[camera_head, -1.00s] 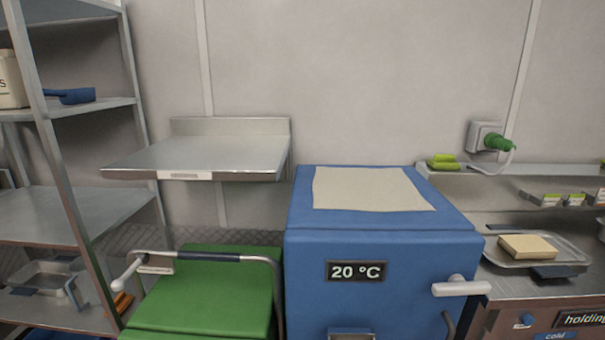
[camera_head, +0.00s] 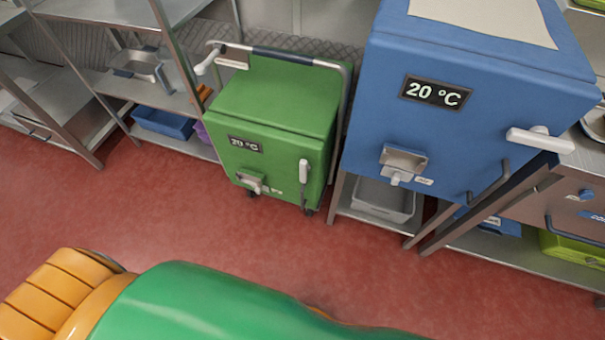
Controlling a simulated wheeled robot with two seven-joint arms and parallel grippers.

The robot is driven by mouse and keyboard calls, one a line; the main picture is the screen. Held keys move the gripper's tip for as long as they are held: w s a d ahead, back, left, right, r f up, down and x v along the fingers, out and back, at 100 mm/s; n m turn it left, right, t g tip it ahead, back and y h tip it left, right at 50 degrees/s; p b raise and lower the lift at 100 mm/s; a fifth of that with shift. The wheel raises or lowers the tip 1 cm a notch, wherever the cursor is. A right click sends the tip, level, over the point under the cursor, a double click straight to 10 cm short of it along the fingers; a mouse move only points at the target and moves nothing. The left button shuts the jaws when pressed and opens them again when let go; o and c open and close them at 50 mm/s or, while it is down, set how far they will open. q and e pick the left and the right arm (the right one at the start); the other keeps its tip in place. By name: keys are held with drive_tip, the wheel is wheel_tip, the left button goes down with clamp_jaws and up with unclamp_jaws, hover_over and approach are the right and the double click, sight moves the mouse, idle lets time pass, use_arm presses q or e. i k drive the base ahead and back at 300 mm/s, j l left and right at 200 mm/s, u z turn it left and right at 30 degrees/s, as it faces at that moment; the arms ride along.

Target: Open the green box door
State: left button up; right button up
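The green box (camera_head: 275,100) stands on the floor left of the blue box, with a metal push bar (camera_head: 280,54) around its top. Its front door (camera_head: 262,160) faces me and looks shut. The door carries a "20 °C" display (camera_head: 246,144), a grey latch (camera_head: 250,183) at lower left and a pale upright handle (camera_head: 304,171) at its right side. Neither of my grippers is in view, and nothing touches the door.
A blue box (camera_head: 450,110) with its own "20 °C" display stands on a metal stand close to the right of the green box. Metal shelving (camera_head: 110,90) stands to the left. A grey bin (camera_head: 383,200) sits under the blue box. Red floor (camera_head: 200,230) is free in front.

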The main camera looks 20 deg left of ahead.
sight(251, 154)
drive_tip(key=i+j+u, duration=0.1)
drive_tip(key=u, duration=0.85)
